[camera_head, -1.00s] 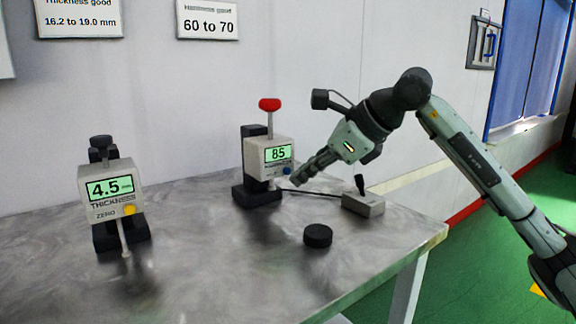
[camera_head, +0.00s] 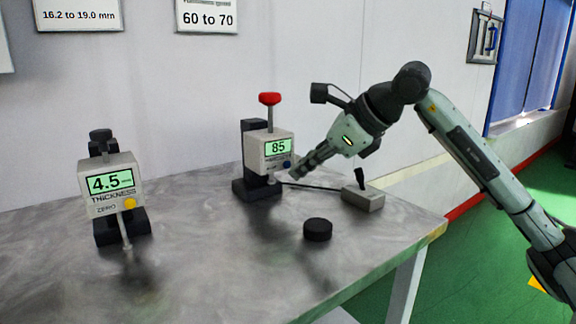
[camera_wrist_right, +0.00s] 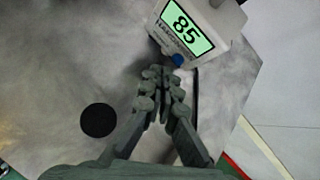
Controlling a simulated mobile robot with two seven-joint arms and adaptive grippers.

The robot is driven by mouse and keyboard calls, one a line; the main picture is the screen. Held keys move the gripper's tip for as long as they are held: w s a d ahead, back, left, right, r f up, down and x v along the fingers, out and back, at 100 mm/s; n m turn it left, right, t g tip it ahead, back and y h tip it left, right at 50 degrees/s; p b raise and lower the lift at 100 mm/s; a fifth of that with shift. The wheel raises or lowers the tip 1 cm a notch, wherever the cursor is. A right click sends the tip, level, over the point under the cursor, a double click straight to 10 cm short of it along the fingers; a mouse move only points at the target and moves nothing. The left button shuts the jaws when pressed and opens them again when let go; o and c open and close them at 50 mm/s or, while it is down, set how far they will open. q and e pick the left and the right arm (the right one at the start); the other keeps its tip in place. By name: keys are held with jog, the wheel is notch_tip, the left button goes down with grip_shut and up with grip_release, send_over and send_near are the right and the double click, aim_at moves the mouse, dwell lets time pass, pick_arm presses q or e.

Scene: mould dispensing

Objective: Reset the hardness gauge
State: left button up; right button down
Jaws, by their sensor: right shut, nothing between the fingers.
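The hardness gauge (camera_head: 268,152) stands on the table with a red knob on top, and its green display reads 85. Its blue button (camera_head: 287,164) is at the lower right of its face; it also shows in the right wrist view (camera_wrist_right: 178,60). My right gripper (camera_head: 297,172) is shut and empty, with its fingertips close to the blue button. In the right wrist view the fingertips (camera_wrist_right: 158,72) lie just below the button; I cannot tell whether they touch it. My left gripper is not in view.
A thickness gauge (camera_head: 112,190) reading 4.5 stands at the left of the table (camera_head: 200,260). A black puck (camera_head: 318,229) lies in front of the hardness gauge. A small grey box with a black lever (camera_head: 362,198) is at the right, with a cable.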

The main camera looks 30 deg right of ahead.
jog(key=shift+w, duration=0.15)
dwell(0.4)
jog(key=shift+w, duration=0.3)
jog(key=shift+w+p, duration=0.4)
jog(key=shift+p, duration=0.15)
dwell(0.4)
jog(key=shift+s, duration=0.1)
jog(key=shift+s+f+b, duration=0.15)
jog(key=shift+s+b, duration=0.45)
jog(key=shift+b, duration=0.15)
jog(key=shift+s, duration=0.15)
